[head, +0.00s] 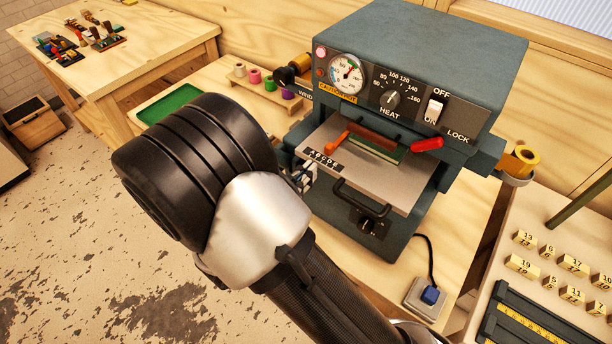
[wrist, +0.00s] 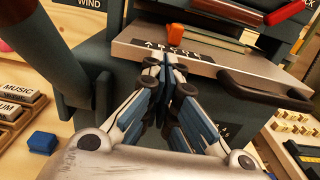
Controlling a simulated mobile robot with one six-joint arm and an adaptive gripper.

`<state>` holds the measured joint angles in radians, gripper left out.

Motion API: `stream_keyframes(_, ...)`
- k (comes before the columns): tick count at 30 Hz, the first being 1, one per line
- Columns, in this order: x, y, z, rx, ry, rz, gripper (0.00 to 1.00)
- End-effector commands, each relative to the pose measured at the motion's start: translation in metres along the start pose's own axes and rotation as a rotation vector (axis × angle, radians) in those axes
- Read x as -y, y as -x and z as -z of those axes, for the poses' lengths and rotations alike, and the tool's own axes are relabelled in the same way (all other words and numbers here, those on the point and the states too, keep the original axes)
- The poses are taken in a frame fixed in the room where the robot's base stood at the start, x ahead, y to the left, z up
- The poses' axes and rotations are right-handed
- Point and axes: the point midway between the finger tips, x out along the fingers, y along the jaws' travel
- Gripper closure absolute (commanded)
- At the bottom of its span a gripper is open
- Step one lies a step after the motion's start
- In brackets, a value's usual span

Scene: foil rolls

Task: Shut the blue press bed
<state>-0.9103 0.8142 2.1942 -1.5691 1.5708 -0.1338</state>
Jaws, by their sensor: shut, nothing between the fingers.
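The blue-grey press (head: 430,50) stands on a wooden bench in the head view. Its flat grey bed (head: 398,194) sticks out of the front, with a black bar handle (head: 362,203) on its front edge. A reddish-brown and green piece (head: 378,150) lies on the bed towards the back, and a type strip reading A B C D E (head: 323,160) sits near its left front. My gripper (head: 303,179) is shut and empty at the bed's left front edge. In the wrist view my gripper (wrist: 166,68) points at the bed's edge (wrist: 205,66), left of the handle (wrist: 262,90); contact is unclear.
Numbered blocks (head: 522,266) stand at the right, and a green tray (head: 170,103) lies behind my arm.

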Motion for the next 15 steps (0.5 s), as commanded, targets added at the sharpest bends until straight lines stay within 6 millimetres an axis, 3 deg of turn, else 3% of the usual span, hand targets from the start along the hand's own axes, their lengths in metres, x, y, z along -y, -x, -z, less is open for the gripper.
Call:
stream_keyframes(9,0.000,-0.003,0.000,0.000,0.000,0.002,1.00)
stream_keyframes(15,0.001,-0.035,-0.001,0.000,-0.001,0.006,1.00)
